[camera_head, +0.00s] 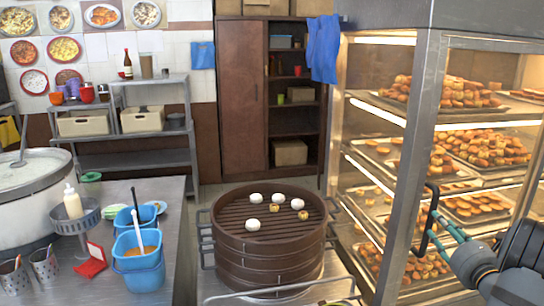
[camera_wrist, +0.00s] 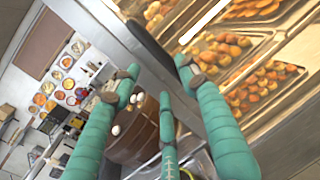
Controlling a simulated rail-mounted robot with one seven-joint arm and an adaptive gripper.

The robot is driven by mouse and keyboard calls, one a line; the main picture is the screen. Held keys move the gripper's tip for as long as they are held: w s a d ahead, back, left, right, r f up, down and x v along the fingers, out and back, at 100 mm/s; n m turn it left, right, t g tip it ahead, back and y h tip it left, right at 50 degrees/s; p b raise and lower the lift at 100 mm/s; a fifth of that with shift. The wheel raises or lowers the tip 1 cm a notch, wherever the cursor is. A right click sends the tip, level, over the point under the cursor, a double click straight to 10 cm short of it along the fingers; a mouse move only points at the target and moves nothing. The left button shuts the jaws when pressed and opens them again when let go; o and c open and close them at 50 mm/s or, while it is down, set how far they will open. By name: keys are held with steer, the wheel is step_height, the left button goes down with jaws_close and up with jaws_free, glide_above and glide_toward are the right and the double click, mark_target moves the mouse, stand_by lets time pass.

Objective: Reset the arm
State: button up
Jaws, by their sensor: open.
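My gripper (camera_head: 444,236) is at the right of the head view, with teal fingers beside the black handle (camera_head: 426,238) of the glass display cabinet (camera_head: 412,150). In the wrist view, my gripper (camera_wrist: 158,82) has its teal fingers spread apart with nothing held between them. The black handle (camera_wrist: 150,45) shows there just beyond the fingertips. I cannot tell whether a finger touches it. Part of my arm fills the lower right corner of the head view.
A brown round steamer (camera_head: 262,262) with several buns stands on a metal counter at the middle. Blue buckets (camera_head: 140,268) and a large pot (camera_head: 28,205) are at the left. Trays of pastries (camera_head: 455,97) fill the cabinet. Shelves stand at the back.

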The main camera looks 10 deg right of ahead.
mark_target(430, 213)
steer(key=w, duration=0.2)
steer(key=w+d, duration=0.1)
steer(key=w, duration=0.5)
steer(key=shift+d, duration=0.15)
steer(key=shift+s+d, duration=0.1)
steer(key=shift+d, duration=0.2)
